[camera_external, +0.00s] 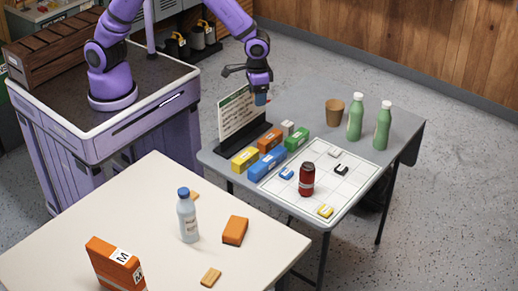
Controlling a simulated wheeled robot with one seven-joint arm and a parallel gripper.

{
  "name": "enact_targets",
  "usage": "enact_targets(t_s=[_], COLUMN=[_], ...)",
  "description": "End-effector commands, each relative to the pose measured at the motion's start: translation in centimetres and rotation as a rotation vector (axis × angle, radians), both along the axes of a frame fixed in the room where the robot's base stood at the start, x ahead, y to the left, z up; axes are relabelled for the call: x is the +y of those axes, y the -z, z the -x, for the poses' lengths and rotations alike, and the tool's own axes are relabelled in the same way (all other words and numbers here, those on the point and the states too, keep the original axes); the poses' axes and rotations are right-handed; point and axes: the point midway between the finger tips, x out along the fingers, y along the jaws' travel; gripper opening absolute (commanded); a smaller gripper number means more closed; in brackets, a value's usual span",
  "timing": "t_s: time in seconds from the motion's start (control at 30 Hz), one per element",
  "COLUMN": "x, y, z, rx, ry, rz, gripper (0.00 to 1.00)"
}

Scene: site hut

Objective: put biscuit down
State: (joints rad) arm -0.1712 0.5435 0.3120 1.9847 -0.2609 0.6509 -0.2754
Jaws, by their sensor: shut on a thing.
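My gripper (261,91) is above the grey folding table (402,124), just right of the upright white sign, with its fingers pointing down. It is shut on a small blue thing (261,99), mostly hidden by the fingers. I cannot tell if that is a biscuit. A tan, biscuit-like piece (211,277) lies on the cream table (60,240) near its front edge. Another tan piece (194,196) shows partly behind the white bottle.
The grey table holds a sign (240,113), coloured boxes (267,164), a gridded sheet (343,188) with small pieces, a red jar (307,180), a brown cup (335,112) and green bottles (382,126). The cream table holds a white bottle (188,220) and orange boxes (235,231).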

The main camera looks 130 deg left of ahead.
Motion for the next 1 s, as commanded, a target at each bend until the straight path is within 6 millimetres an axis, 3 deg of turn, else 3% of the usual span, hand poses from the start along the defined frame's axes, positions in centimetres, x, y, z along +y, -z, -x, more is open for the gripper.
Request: enact_targets(t_s=[0.03,0.1,0.37,0.6,0.8,1.0], x=[2.3,5.0,15.0,23.7,29.7,33.4], y=[0.0,0.0,0.0,0.1,0.1,0.1], z=[0.5,1.3,5.4,11.1,16.6,20.9], rx=[-0.001,0.0,0.0,0.0,0.0,-0.001], ry=[-0.038,-0.082,-0.247,-0.4,-0.514,-0.592], rz=[-0.001,0.0,0.001,0.001,0.001,0.002], gripper=[0.43,0.43,0.43,0.43,0.43,0.43])
